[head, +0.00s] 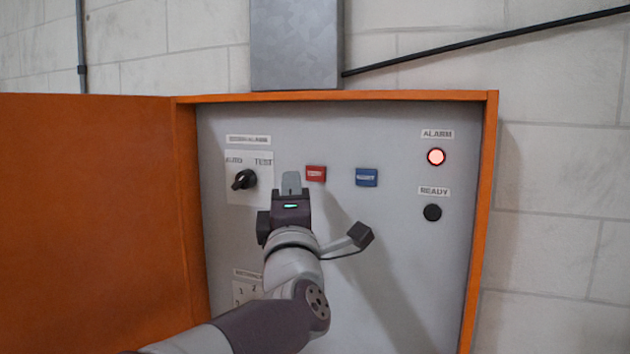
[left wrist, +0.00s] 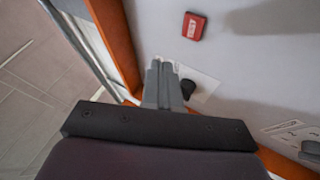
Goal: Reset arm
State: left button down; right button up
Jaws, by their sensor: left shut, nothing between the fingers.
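My left gripper (head: 291,183) is shut and empty in front of the grey control panel (head: 400,270), between the black selector knob (head: 244,179) and the red button (head: 316,173). The knob has AUTO and TEST labels above it. In the left wrist view my shut fingers (left wrist: 163,85) point toward the panel, with the knob (left wrist: 188,88) just right of the tips and the red button (left wrist: 194,26) above. I cannot tell whether the fingertips touch the panel. My right gripper is out of view.
The panel sits in an orange cabinet (head: 487,200) with its door (head: 85,220) open to the left. A blue button (head: 366,177) is right of the red one.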

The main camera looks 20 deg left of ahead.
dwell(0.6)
pick_arm(q)
jog(key=d+f+m+g+h, duration=0.3)
jog(key=f+m, duration=0.3)
jog(key=f, duration=0.3)
jog(key=d+f+m+g+h, duration=0.25)
jog(key=f+m+h, duration=0.2)
jog(key=f, duration=0.45)
jog(key=d+f+m+g+h, duration=0.25)
jog(key=f+m, duration=0.35)
jog(key=f, duration=0.3)
jog(key=s+a+f+m+g, duration=0.2)
jog(key=s+f+g, duration=0.4)
jog(key=s+f, duration=0.4)
jog(key=s+a+f+m+g+y, duration=0.1)
jog(key=s+f+m+g, duration=0.3)
jog(key=s+f, duration=0.6)
notch_tip(320, 180, down, 3)
jog(key=a+g, duration=0.1)
jog(key=g, duration=0.1)
jog(key=shift+s+a+r+g, duration=0.2)
jog(key=shift+a+g, duration=0.05)
jog(key=shift+g, duration=0.05)
